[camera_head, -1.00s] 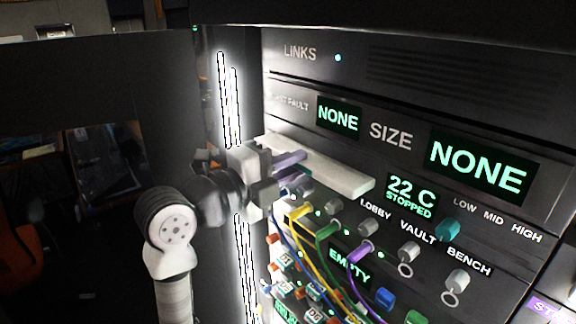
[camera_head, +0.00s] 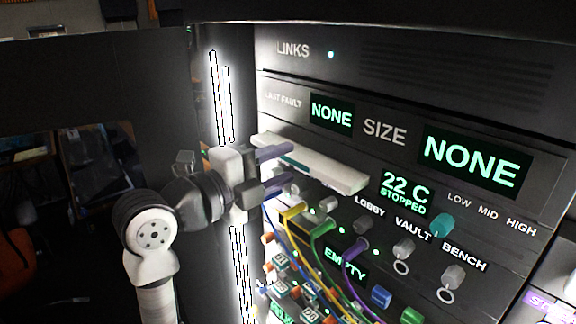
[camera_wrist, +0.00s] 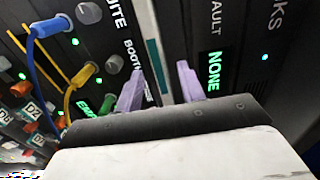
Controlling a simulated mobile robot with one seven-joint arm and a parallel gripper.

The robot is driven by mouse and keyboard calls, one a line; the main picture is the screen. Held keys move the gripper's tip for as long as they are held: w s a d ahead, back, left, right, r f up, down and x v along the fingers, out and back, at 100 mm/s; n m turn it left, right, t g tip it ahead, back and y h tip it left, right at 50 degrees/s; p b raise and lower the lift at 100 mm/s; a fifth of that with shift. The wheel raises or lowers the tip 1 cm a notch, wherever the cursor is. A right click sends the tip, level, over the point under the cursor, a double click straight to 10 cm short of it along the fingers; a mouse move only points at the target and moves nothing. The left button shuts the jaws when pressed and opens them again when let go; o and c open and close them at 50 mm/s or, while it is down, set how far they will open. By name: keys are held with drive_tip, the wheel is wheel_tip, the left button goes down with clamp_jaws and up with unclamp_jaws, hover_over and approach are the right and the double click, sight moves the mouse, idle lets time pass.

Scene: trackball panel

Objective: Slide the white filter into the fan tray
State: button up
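A teal strip (camera_wrist: 153,57) shows between my fingers in the wrist view. My gripper (camera_head: 280,168) has two purple fingers pointing at the panel, near the filter's left part. The fingers are apart, with a clear gap in the wrist view (camera_wrist: 158,82), and nothing appears clamped between them. The fan tray's inside is hidden.
Below the filter are knobs, including a teal one (camera_head: 443,225), and plugged cables: blue, yellow (camera_head: 292,213), green (camera_head: 322,229) and purple (camera_head: 355,247). They lie close under my lower finger. The panel above the filter is flat, with lit displays.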

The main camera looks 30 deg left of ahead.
drive_tip(key=b+v, duration=0.3)
drive_tip(key=v, duration=0.8)
drive_tip(key=shift+s, duration=0.3)
